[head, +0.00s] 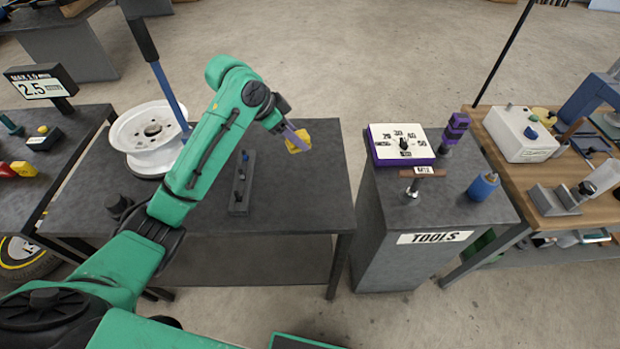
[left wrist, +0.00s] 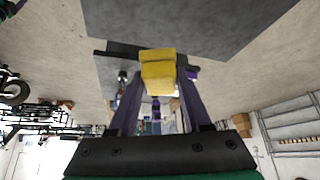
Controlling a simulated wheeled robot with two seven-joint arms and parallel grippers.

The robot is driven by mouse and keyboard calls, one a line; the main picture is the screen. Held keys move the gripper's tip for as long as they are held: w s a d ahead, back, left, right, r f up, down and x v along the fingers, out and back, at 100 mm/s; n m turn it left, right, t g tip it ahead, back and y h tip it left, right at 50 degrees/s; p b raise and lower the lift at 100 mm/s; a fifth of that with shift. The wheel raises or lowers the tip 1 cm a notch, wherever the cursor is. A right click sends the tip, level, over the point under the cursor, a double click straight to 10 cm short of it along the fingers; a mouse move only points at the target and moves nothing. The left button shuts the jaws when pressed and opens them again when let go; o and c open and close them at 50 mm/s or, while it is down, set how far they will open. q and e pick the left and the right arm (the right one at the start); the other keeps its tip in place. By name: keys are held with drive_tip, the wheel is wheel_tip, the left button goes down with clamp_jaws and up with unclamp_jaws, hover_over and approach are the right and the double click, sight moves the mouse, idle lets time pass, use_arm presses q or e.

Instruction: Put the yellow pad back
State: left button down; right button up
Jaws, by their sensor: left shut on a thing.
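The yellow pad (head: 300,141) is a small yellow block, held in the air over the right part of the middle dark table (head: 310,190). My left gripper (head: 293,138) is shut on it with purple fingers. In the left wrist view the yellow pad (left wrist: 158,78) sits between the fingertips of my left gripper (left wrist: 157,88). The pad looks clear of the table, though the exact height cannot be told. My right gripper is not in view.
A dark narrow rack (head: 238,195) with small pegs lies on the middle table. A white wheel rim (head: 140,130) stands at its left. A grey TOOLS cabinet (head: 385,245) bears a white dial box (head: 386,142) and a blue bottle (head: 483,187). A gap separates table and cabinet.

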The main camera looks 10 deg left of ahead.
use_arm(q)
drive_tip(key=f+p, duration=0.1)
drive_tip(key=f, duration=0.7)
drive_tip(key=f+p, duration=0.1)
drive_tip(key=f, duration=0.7)
drive_tip(key=shift+s+a+f, duration=0.1)
drive_tip(key=shift+a+f, duration=0.05)
drive_tip(key=shift+a, duration=0.05)
drive_tip(key=shift+f, duration=0.1)
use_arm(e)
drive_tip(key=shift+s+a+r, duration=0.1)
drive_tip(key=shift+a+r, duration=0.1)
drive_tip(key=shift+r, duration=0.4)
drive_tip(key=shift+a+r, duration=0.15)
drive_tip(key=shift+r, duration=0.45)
use_arm(q)
drive_tip(key=shift+c, duration=1.7)
unclamp_jaws()
drive_tip(key=b+v, duration=0.1)
drive_tip(key=v, duration=1.1)
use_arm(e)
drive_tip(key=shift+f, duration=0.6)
